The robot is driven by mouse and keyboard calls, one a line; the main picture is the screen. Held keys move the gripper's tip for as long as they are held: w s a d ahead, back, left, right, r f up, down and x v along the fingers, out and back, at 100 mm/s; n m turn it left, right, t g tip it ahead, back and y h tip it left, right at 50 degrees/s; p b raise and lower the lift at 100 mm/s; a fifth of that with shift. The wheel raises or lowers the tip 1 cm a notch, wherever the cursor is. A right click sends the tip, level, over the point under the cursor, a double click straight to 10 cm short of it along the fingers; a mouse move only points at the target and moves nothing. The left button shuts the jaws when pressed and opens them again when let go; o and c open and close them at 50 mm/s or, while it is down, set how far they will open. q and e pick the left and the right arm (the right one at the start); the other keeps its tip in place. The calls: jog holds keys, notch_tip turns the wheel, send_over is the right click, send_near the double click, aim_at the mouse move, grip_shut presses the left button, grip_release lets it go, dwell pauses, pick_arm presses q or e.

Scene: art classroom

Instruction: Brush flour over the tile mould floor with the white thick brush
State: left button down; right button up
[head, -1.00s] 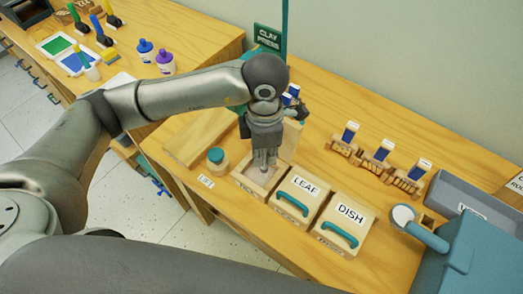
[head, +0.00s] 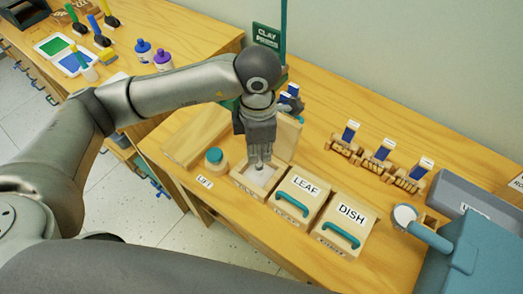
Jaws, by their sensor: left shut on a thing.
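The tile mould (head: 247,186) is an open wooden box on the table, left of two lidded boxes, with its wooden lid (head: 288,136) raised at the back. Pale, whitish patches show on its floor. My left gripper (head: 259,164) points down over the mould's opening, with its fingertips low near the floor. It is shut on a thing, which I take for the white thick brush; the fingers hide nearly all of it. Whether its bristles touch the floor cannot be told. My right gripper is not in view.
Lidded boxes marked LEAF (head: 303,188) and DISH (head: 348,216) stand close on the right. Small wooden racks (head: 378,158) line the back. A grey tray (head: 468,197) is at right.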

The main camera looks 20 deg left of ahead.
pick_arm(q)
jog(key=shift+w+a, duration=0.1)
jog(key=shift+a, duration=0.2)
jog(key=shift+a, duration=0.1)
jog(key=shift+w+a+b, duration=0.15)
jog(key=shift+a+b, duration=0.2)
jog(key=shift+b, duration=0.25)
jog(key=shift+d, duration=0.25)
jog(key=shift+s+d+f+b, duration=0.1)
jog(key=shift+s+d+b, duration=0.1)
jog(key=shift+d+b, duration=0.1)
jog(key=shift+s+d, duration=0.1)
jog(key=shift+d, duration=0.05)
jog(key=shift+s+d+b, duration=0.1)
jog(key=shift+d+b, duration=0.2)
jog(key=shift+d, duration=0.05)
jog(key=shift+d, duration=0.1)
